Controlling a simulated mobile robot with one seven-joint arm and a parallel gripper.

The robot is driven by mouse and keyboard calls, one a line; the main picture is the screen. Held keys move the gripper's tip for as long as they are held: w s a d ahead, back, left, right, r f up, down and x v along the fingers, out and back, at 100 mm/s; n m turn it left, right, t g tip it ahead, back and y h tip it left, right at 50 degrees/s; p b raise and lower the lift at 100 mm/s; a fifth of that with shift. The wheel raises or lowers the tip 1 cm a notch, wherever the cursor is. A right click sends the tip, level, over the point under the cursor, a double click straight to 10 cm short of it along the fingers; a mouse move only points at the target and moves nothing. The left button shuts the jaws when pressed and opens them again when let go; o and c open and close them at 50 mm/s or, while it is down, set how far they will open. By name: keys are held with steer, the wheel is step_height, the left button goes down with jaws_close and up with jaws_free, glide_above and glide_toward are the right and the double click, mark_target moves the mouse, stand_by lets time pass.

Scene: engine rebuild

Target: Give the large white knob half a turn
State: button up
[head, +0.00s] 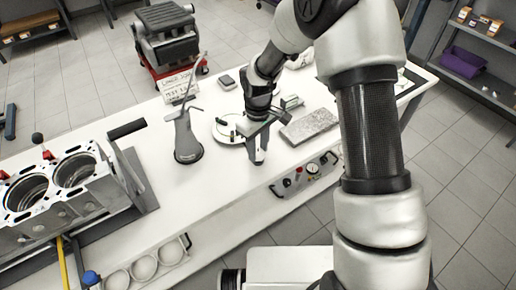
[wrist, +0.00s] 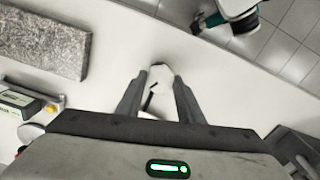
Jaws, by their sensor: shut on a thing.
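In the wrist view the large white knob (wrist: 161,72) sits between the two dark fingers of my gripper (wrist: 158,88). Its pale, faceted end shows beyond the fingertips, and a short dark mark shows nearer the palm. My gripper is shut on the knob. In the head view my gripper (head: 257,160) points down near the front edge of the white bench, and its fingers hide the knob there.
A dark grey funnel-like can (head: 187,142) stands left. An engine block (head: 65,190) stands farther left. A gauge panel (head: 305,176) is on the bench front.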

mark_target(258, 153)
steer(key=n+p, duration=0.1)
steer(key=n, duration=0.5)
stand_by(0.6)
steer(key=o, duration=1.1)
step_height(258, 153, up, 18)
steer(key=shift+f+p, duration=0.25)
steer(key=shift+p, duration=0.5)
